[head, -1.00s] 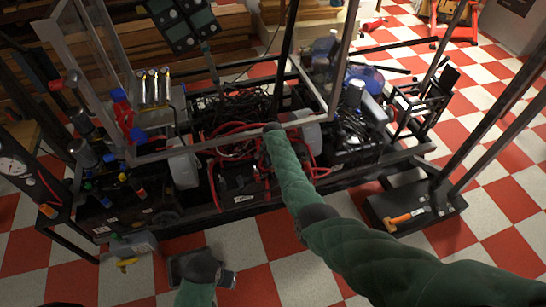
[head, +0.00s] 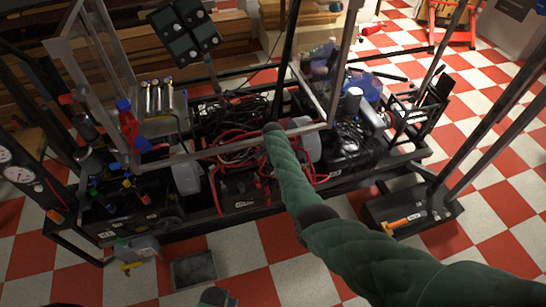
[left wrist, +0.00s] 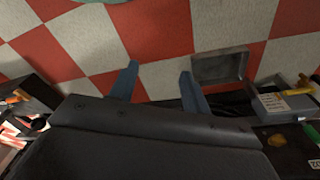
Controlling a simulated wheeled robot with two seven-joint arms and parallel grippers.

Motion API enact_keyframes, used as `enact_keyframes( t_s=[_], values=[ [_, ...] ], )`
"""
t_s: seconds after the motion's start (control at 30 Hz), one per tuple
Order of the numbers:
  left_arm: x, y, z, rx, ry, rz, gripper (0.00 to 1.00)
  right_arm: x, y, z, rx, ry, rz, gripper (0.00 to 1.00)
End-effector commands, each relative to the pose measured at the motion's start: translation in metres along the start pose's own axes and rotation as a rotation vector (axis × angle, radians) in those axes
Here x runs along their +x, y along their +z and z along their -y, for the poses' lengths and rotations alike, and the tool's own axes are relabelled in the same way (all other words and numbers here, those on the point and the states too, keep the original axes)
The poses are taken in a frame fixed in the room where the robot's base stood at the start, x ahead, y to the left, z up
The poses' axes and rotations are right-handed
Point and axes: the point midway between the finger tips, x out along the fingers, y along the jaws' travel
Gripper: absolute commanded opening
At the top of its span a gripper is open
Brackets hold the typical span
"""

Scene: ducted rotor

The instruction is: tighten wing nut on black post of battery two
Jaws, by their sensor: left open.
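A black battery-like block (head: 240,190) with red cables sits low in the middle of the frame. Which one is battery two cannot be told. The black post and wing nut are too small or hidden to make out. My left gripper (left wrist: 157,83) shows two blue fingers, open and empty, over the checkered floor in the left wrist view. In the head view only a bit of my left arm shows at the bottom edge, below and apart from the battery. My green right arm reaches across to the frame's middle, covering part of the cables; its gripper cannot be seen.
A grey open tray (head: 193,270) lies on the floor in front of the frame; it also shows in the left wrist view (left wrist: 220,68). A grey box (head: 138,248) with a yellow handle is beside it. Metal posts rise around the batteries.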

Motion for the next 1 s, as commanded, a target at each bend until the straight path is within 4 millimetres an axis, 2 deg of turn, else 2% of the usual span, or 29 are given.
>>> enact_keyframes(
  t_s=[0.1,0.4,0.6,0.87,0.97,1.0],
  values=[
    [0.016,0.004,0.004,0.003,-0.007,-0.006,0.48,-0.011,0.0,0.0,0.0,0.0,0.0,0.29],
    [0.049,0.016,0.013,0.011,-0.019,-0.025,0.48,-0.024,0.0,0.0,0.0,0.0,0.0,0.29],
    [0.058,0.019,0.015,0.013,-0.022,-0.03,0.48,-0.026,0.0,0.0,0.0,0.0,0.0,0.29],
    [0.058,0.02,0.015,0.012,-0.022,-0.031,0.48,-0.026,0.0,0.0,0.0,0.0,0.0,0.29],
    [0.059,0.017,0.015,0.014,-0.022,-0.034,0.29,-0.024,0.0,-0.001,-0.004,-0.004,-0.003,0.29],
    [0.06,0.014,0.014,0.016,-0.021,-0.038,0.29,-0.021,0.0,-0.003,-0.011,-0.01,-0.007,0.29]
  ],
)
